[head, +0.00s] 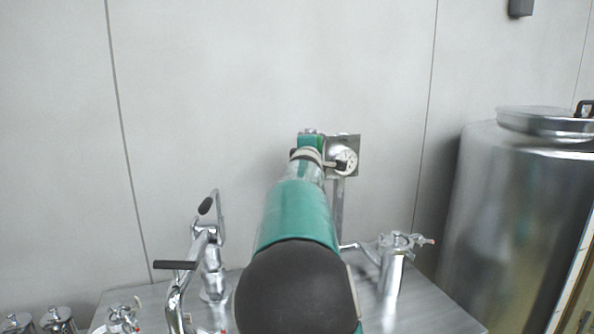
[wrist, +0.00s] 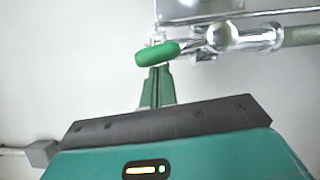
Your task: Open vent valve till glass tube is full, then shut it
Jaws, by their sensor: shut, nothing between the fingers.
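In the wrist view a green lever handle (wrist: 157,53), which looks like the vent valve's, sits on chrome fittings (wrist: 205,45) below a metal plate. My gripper (wrist: 160,70) is shut with nothing in it. Its fingertips are right at the lever's lower edge; I cannot tell whether they touch it. A grey-green, tube-like section (wrist: 303,35) runs off to the right from the fittings. It may be the glass tube; its fill level cannot be read. In the head view my arm hides the valve and most of the fittings.
A large steel tank (head: 505,215) stands at right.

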